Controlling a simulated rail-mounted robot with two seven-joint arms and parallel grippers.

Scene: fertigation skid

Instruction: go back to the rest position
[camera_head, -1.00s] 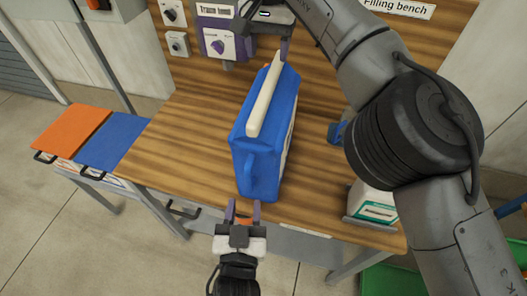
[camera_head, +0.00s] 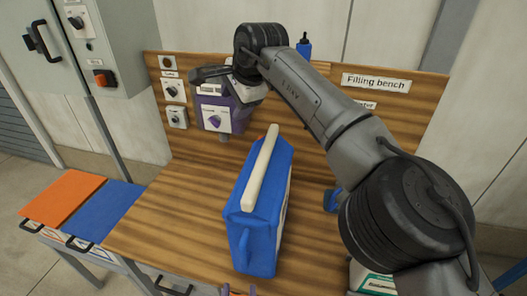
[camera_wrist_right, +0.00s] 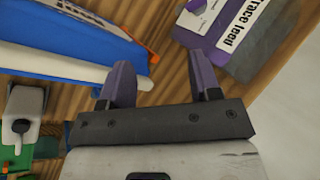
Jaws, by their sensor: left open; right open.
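My right arm reaches over the bench to the back panel. In the wrist view my right gripper (camera_wrist_right: 160,64) is open, its purple fingers apart with nothing between them. It is near the trace feed unit (camera_wrist_right: 212,30), a box with a purple knob, which the head view also shows (camera_head: 215,118). My left gripper (camera_head: 238,291) shows only its purple fingertips at the bottom edge, apart and in front of the jug. The blue jug (camera_head: 258,230) stands upright on the bench with a long cream bar (camera_head: 262,168) along its top, clear of both grippers.
The wooden filling bench (camera_head: 180,225) has bare room left of the jug. Orange (camera_head: 62,200) and blue (camera_head: 105,212) panels lie at the left. A grey cabinet (camera_head: 120,45) stands behind them. A white-and-green box (camera_head: 375,282) is partly hidden by my right arm.

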